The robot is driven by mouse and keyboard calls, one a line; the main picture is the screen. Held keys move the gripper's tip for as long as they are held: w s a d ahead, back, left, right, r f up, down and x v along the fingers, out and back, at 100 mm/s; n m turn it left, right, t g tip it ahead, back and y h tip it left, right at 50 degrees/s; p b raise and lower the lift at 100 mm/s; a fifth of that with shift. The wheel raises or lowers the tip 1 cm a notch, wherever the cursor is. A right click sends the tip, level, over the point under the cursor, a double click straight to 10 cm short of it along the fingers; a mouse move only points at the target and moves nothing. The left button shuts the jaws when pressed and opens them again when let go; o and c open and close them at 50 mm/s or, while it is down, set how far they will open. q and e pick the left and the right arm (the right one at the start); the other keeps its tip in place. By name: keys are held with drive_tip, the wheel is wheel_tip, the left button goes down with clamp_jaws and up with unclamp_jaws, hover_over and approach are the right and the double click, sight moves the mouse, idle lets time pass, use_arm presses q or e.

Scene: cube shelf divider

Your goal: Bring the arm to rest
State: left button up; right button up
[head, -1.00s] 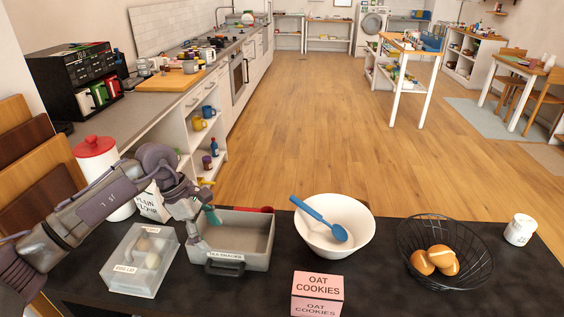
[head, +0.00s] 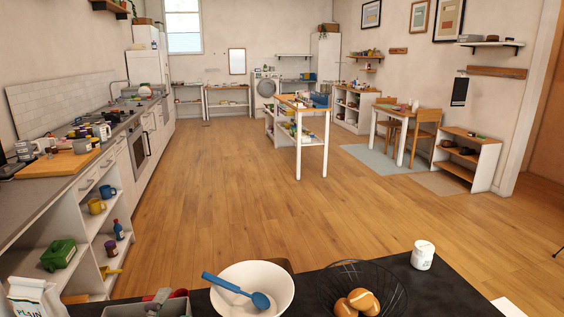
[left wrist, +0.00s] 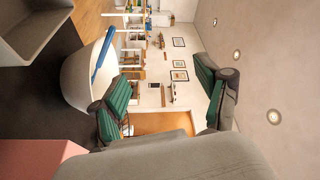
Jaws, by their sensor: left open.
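My left gripper (left wrist: 165,78) shows in the left wrist view with its two green-padded fingers spread apart and nothing between them. The wrist view is turned sideways. The white bowl (left wrist: 76,82) with the blue spoon (left wrist: 102,48) lies beyond the gripper at the left of that view, apart from the fingers. My left arm is out of the head view. My right gripper is in neither current view.
The dark counter (head: 428,290) carries the white bowl (head: 275,281), a wire basket (head: 330,285) with buns, a white cup (head: 422,255) and the grey bin (head: 178,303). A pink box (left wrist: 38,155) shows in the wrist view. Wooden floor (head: 235,185) beyond is open.

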use_arm(q)
drive_tip(key=s+a+f+n+g+y, duration=0.1)
drive_tip(key=s+f+n+g, duration=0.1)
drive_tip(key=s+f+n, duration=0.1)
drive_tip(key=s+a+f+n+g+y, duration=0.1)
drive_tip(key=s+f+n+g, duration=0.2)
drive_tip(key=f, duration=0.3)
drive_tip(key=s+a+f+n+g+y, duration=0.1)
drive_tip(key=s+f+n+g, duration=0.2)
drive_tip(key=s+f, duration=0.1)
drive_tip(key=shift+s+f+n+y, duration=0.2)
drive_tip(key=shift+f+n+y, duration=0.1)
drive_tip(key=shift+f+n, duration=0.1)
drive_tip(key=s+d+f+n+g+h, duration=0.1)
drive_tip(key=s+d+f+n+g, duration=0.1)
drive_tip(key=s+f+g, duration=0.35)
drive_tip(key=s+d+f+n+g+h, duration=0.1)
drive_tip(key=s+d+f+n+g, duration=0.1)
drive_tip(key=s, duration=0.7)
wheel_tip(320, 180, down, 26)
drive_tip(key=s, duration=0.2)
drive_tip(key=s+a+f+g, duration=0.2)
drive_tip(key=s+a+f, duration=0.1)
drive_tip(key=s+f, duration=1.2)
drive_tip(key=shift+s+a+f+m, duration=0.2)
drive_tip(key=shift+s+f+m, duration=0.1)
drive_tip(key=shift+s, duration=0.4)
